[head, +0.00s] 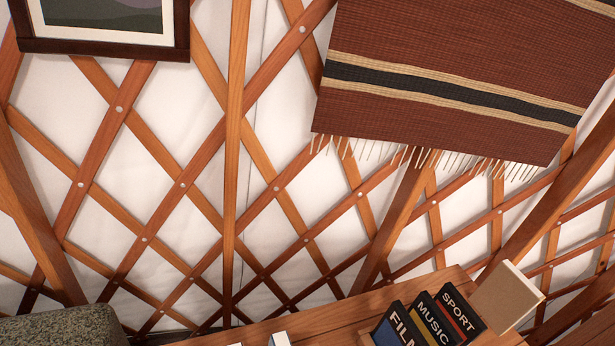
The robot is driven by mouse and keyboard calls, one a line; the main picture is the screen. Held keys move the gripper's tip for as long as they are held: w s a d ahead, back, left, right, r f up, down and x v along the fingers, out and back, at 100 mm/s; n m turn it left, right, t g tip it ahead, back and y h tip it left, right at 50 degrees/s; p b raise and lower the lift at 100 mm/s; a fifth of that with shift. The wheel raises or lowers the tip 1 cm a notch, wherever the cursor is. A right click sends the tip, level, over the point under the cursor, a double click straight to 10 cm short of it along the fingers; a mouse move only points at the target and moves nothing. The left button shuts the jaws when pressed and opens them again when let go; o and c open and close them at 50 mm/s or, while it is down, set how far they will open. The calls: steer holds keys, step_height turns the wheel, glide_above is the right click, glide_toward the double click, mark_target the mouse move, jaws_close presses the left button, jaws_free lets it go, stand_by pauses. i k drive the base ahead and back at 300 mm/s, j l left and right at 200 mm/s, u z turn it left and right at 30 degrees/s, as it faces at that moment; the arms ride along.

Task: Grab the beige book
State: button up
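A beige book (506,298) stands at the lower right on a wooden surface. Its plain cover and pale page edges show, and it looks tilted in the picture. It is to the right of the dark book labelled SPORT (462,313); I cannot tell whether the two touch. The lower part of the beige book is near the surface's edge. My gripper cannot be made out in this view.
Dark books labelled MUSIC (433,320) and FILM (398,328) stand left of SPORT on the wooden top (330,318). A small white object (279,340) is cut off below. A speckled grey-green item (62,326) is lower left. Lattice wall and striped hanging (450,100) lie behind.

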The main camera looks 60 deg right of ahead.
mark_target(506, 296)
steer(key=z, duration=2.85)
steer(key=i+l+u, duration=0.15)
steer(key=u, duration=0.2)
steer(key=i+l+u, duration=0.2)
steer(key=u, duration=0.15)
steer(key=i+l+u, duration=0.15)
steer(key=l+u, duration=0.2)
steer(key=i+l, duration=0.15)
steer(key=l, duration=0.25)
steer(key=i+l+u, duration=0.1)
steer(key=l, duration=0.3)
steer(key=i+l, duration=0.2)
steer(key=l, duration=0.2)
steer(key=i+l, duration=0.1)
steer(key=l, duration=0.3)
steer(key=j+u, duration=0.05)
